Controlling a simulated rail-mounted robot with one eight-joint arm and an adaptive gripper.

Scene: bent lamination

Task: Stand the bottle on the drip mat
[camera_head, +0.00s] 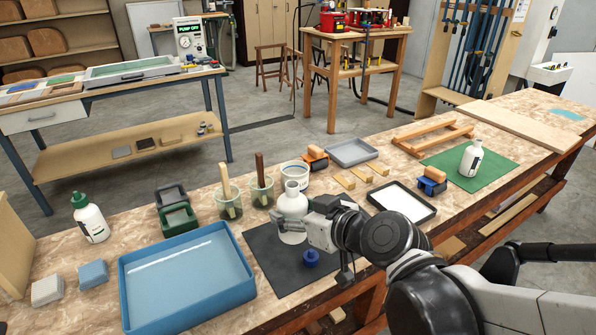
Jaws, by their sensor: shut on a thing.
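A white bottle with an open, capless neck (291,200) is upright in my gripper (292,226), which is shut on its body. The bottle is over the dark grey mat (262,240); whether its base touches the mat I cannot tell. A blue cap (311,257) is on this mat, just in front of the bottle. A third white bottle with a green cap (90,220) stands at the bench's left. My gripper and arm hide part of the dark mat.
A large blue tray (130,290) lies left of the dark mat. Two greenish cups with brushes (229,201) and a white tub (295,175) stand behind the bottle. A black-rimmed white tray (403,200) and an orange-and-blue tool (432,181) lie to the right.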

